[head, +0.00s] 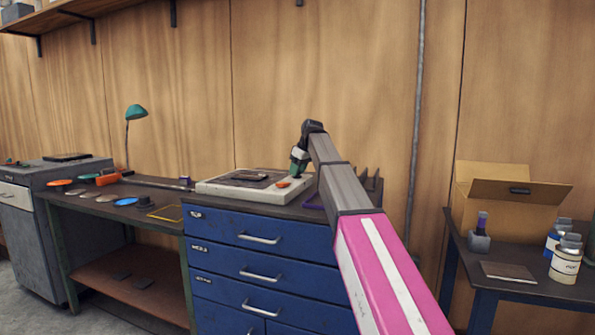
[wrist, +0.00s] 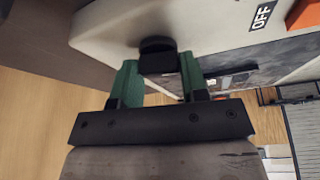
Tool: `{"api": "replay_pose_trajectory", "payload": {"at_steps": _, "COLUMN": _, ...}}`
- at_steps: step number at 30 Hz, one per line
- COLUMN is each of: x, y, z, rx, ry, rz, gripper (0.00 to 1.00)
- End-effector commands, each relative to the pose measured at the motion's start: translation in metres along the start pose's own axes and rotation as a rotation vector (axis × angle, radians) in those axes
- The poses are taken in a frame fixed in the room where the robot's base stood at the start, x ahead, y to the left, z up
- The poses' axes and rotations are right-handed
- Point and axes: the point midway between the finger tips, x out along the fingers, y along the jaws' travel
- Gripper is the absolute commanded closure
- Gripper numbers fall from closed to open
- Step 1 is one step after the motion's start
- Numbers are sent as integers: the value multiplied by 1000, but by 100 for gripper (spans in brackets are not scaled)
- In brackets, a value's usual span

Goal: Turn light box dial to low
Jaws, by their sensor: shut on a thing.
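The light box (head: 230,189) is a pale flat box with a dark panel on top, lying on the blue drawer cabinet. In the wrist view its pale body (wrist: 105,25) fills the upper part. The dial (wrist: 156,45) is a small black knob on the box's edge. My gripper (head: 298,168) reaches down at the box's right rear corner. In the wrist view my gripper's green fingers (wrist: 158,76) stand on either side of the dial and are shut on it. The dial's setting marks cannot be read. In the head view the dial is hidden by my gripper.
An orange part (head: 283,184) sits on the box's front right, beside an OFF label (wrist: 263,16). The blue drawer cabinet (head: 270,265) stands below. A workbench with coloured discs (head: 126,201) is at left. A cardboard box (head: 495,210) and cans (head: 566,262) are on the right table.

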Motion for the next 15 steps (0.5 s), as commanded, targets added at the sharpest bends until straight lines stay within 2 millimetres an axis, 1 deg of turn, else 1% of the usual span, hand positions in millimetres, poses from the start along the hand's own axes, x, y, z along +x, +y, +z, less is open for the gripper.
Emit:
{"api": "replay_pose_trajectory", "payload": {"at_steps": 6, "x": -1, "y": 2, "z": 0, "rx": -122, "ry": 0, "rz": -51, "gripper": 83}}
{"api": "replay_pose_trajectory", "payload": {"at_steps": 15, "x": -1, "y": 1, "z": 0, "rx": -208, "ry": 0, "rz": -86, "gripper": 83}}
